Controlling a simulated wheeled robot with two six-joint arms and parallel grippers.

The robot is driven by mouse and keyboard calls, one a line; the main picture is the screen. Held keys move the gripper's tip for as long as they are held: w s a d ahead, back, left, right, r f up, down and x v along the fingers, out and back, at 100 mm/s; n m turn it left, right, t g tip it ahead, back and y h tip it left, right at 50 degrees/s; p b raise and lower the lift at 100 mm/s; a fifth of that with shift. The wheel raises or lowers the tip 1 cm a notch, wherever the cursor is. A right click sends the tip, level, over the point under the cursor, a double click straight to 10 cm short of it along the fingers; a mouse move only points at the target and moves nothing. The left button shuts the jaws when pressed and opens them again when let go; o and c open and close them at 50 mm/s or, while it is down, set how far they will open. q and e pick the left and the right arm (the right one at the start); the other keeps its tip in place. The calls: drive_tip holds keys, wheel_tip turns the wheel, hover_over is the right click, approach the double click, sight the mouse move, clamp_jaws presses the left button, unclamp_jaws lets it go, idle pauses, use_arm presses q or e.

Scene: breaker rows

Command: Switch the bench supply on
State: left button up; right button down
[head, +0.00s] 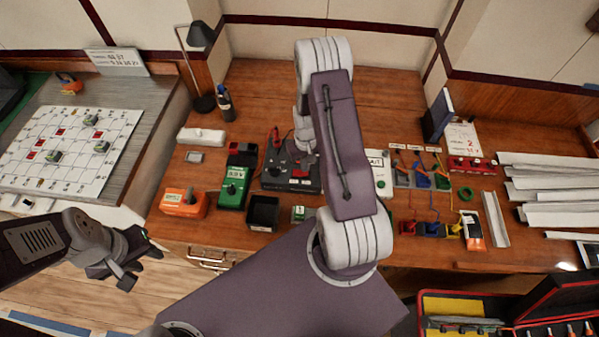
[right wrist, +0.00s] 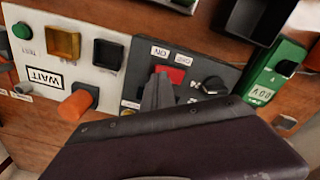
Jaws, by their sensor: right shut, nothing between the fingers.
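The bench supply, a dark unit (head: 277,181), stands near the middle of the workbench. In the right wrist view it is a dark panel (right wrist: 226,75) with a red switch (right wrist: 171,74), a black knob (right wrist: 213,85) and small white labels upside down. My right gripper (right wrist: 158,90) is shut and empty, its tips just by the red switch; I cannot tell whether they touch it. In the head view my right arm hides most of that gripper. My left gripper (head: 137,262) is open and empty, off the bench's front left edge.
A green meter (head: 233,188) and an orange box (head: 184,203) stand left of the supply. A black bin (head: 263,212) sits in front. A white panel (right wrist: 72,52) marked WAIT adjoins it. Wires and coloured blocks lie to the right, with white trunking (head: 545,190) beyond.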

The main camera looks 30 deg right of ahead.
drive_tip(key=shift+f+b, duration=0.7)
drive_tip(key=shift+f, duration=0.3)
drive_tip(key=shift+r, duration=0.1)
wheel_tip(320, 180, up, 7)
drive_tip(key=p, duration=0.6)
idle(0.6)
